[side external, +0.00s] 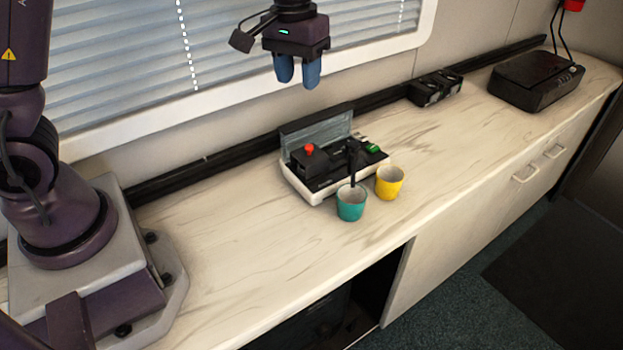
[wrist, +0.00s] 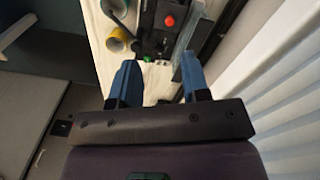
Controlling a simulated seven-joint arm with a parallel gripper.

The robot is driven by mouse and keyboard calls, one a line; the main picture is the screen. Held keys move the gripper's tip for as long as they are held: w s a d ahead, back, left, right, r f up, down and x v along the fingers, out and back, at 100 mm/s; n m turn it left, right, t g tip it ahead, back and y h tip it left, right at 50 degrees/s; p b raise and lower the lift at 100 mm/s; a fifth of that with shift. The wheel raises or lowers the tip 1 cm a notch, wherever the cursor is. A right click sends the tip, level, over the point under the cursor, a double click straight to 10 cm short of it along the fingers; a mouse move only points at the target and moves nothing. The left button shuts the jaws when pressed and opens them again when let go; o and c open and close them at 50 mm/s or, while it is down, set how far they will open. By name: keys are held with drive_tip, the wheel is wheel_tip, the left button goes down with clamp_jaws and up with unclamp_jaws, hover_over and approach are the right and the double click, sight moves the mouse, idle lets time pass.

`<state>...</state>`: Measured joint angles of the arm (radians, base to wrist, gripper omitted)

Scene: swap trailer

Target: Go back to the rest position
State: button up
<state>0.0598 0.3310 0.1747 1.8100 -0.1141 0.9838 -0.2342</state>
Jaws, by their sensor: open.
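My gripper (side external: 298,73) hangs high above the counter in the side view, near the window blinds, with its blue fingers pointing down. It is open, and no object shows between its fingers. In the wrist view the two blue fingers (wrist: 160,82) are spread apart, with the counter far below. The gripper is well clear of the device and cups beneath it.
A white and black device (side external: 316,196) with a red knob and a raised grey lid stands on the counter (side external: 240,235). A teal cup (side external: 351,207) and a yellow cup (side external: 389,185) stand before it. A black box (side external: 537,82) sits far right. The window (side external: 150,70) is behind.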

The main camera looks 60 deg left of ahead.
drive_tip(key=s+d+r+m+t, duration=0.1)
drive_tip(key=s+r, duration=0.3)
drive_tip(key=s, duration=0.6)
drive_tip(key=s+d+r+m+t, duration=0.1)
drive_tip(key=s+r+m+t, duration=0.2)
drive_tip(key=s, duration=0.6)
drive_tip(key=shift+s+d+r+m+t, duration=0.35)
drive_tip(key=shift+r+t, duration=0.25)
drive_tip(key=shift+r, duration=0.6)
